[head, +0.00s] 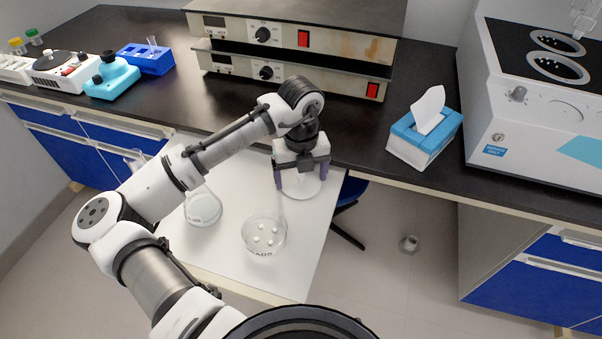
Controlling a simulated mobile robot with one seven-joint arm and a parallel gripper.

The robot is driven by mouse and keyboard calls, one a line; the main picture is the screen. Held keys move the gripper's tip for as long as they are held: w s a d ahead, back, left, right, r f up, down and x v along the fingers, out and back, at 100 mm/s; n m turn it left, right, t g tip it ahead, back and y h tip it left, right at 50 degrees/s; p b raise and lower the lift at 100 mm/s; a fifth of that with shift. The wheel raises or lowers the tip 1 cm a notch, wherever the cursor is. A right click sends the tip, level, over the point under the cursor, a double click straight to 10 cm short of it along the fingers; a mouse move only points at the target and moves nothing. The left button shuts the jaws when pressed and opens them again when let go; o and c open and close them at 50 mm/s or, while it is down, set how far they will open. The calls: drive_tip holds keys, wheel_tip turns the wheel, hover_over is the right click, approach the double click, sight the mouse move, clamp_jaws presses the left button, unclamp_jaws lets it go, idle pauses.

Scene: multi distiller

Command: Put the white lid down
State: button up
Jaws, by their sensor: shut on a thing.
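My gripper (302,179) points down over the back right part of a white board (222,258). It is shut on the white lid (302,187), a pale disc that shows below and between the fingers. I cannot tell whether the lid touches the board or is held just above it. A clear round dish (264,247) with several small white pieces in it stands on the board, in front and to the left of the gripper.
A glass flask (202,207) stands on the board left of the dish, close to my arm. A tissue box (424,138) sits on the black bench to the right. Two stacked hotplate-like units (290,45) stand behind. The board's front middle is bare.

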sight(301, 175)
drive_tip(key=shift+f, duration=0.15)
drive_tip(key=o, duration=0.8)
wheel_tip(301, 175, up, 12)
drive_tip(key=shift+r+b, duration=0.2)
drive_tip(key=shift+b, duration=0.1)
